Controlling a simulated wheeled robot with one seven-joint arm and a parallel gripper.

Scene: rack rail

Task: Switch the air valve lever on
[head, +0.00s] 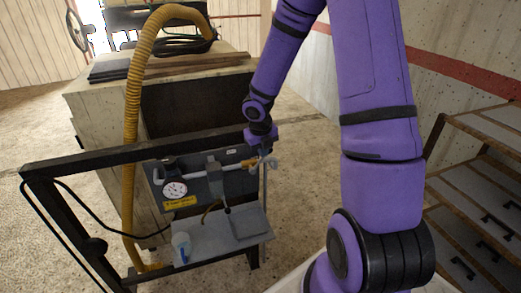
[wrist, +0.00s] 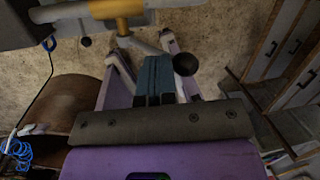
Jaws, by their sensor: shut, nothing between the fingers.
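My gripper (head: 264,152) is at the right end of this pipe. In the wrist view my blue-grey fingers (wrist: 154,84) are together, with nothing seen between them. A black ball knob (wrist: 186,63), which looks like the end of the valve lever, is just right of the fingertips; I cannot tell whether they touch.
A dark rack rail (head: 110,155) runs in front of the panel. A yellow hose (head: 133,110) arches at its left, before a wooden cabinet (head: 80,97). A small cup (head: 181,246) stands below the panel. Drawers (head: 480,205) stand to the right.

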